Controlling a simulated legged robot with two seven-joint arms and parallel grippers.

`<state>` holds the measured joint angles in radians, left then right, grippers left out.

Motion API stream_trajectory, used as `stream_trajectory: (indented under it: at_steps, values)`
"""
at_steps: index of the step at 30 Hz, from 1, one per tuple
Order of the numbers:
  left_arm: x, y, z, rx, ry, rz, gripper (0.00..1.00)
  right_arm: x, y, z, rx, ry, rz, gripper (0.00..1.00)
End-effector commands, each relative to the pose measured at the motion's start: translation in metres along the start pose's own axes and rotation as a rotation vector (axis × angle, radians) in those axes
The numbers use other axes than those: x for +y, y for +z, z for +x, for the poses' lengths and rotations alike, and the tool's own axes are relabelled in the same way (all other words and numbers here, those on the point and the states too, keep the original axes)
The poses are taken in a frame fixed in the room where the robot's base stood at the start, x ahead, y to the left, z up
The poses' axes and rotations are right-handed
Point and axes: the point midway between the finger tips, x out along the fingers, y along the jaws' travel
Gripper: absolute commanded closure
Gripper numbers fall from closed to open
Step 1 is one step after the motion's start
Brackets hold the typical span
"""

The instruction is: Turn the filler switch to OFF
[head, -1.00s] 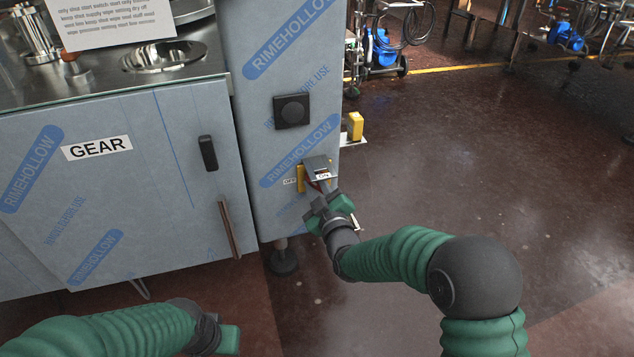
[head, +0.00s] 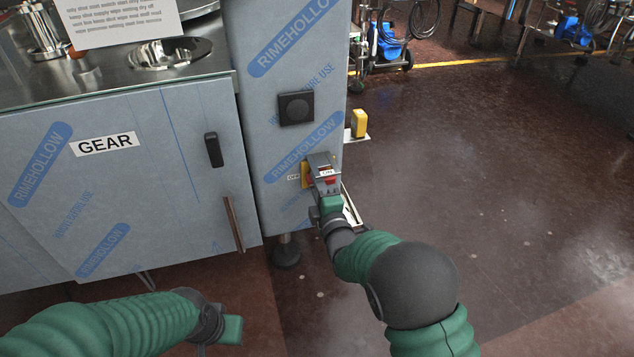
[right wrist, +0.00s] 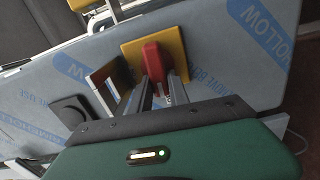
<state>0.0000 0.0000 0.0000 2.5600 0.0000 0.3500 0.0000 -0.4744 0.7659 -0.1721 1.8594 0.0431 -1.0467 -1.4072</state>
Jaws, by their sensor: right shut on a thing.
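The filler switch is a red knob (right wrist: 152,62) on a yellow plate (right wrist: 175,47) on the film-wrapped cabinet side. In the head view the yellow plate (head: 306,175) is partly hidden by my right gripper. A small OFF label (head: 293,177) is left of the plate and an ON label (head: 327,171) shows at its right. My right gripper (head: 323,172) is at the switch; in the right wrist view its two fingers (right wrist: 163,95) are shut on the red knob. My left gripper (head: 232,330) is low at the left, away from the switch; its fingers do not show clearly.
A black square knob (head: 296,108) is above the switch. A yellow block (head: 359,124) juts from the cabinet's right edge. The GEAR door (head: 110,190) with its handles is to the left. The floor at the right is open, with carts (head: 385,45) farther back.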

Motion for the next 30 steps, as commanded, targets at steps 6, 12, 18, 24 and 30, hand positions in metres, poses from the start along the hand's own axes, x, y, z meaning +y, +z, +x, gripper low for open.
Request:
stream_trajectory:
  at_steps: [6, 12, 18, 24, 30]
  values:
    - [0.0000, -0.0004, -0.0014, 0.000, 0.000, 0.000, 1.00, -0.0068, -0.0033, -0.0013, 0.006, -0.012, -0.063, 1.00]
    - [0.0000, -0.0004, -0.0016, 0.000, 0.000, 0.000, 1.00, -0.0082, -0.0033, -0.0015, 0.006, -0.014, -0.082, 1.00]
    - [0.0000, -0.0003, -0.0015, 0.000, 0.000, 0.000, 1.00, -0.0090, -0.0035, -0.0016, 0.007, -0.015, -0.084, 1.00]
    - [0.0000, -0.0004, -0.0015, 0.000, 0.000, 0.000, 1.00, -0.0092, -0.0037, -0.0017, 0.008, -0.015, -0.083, 0.68]
    - [0.0000, -0.0004, -0.0016, 0.000, 0.000, 0.000, 1.00, -0.0061, -0.0022, -0.0010, 0.005, -0.009, -0.082, 0.56]
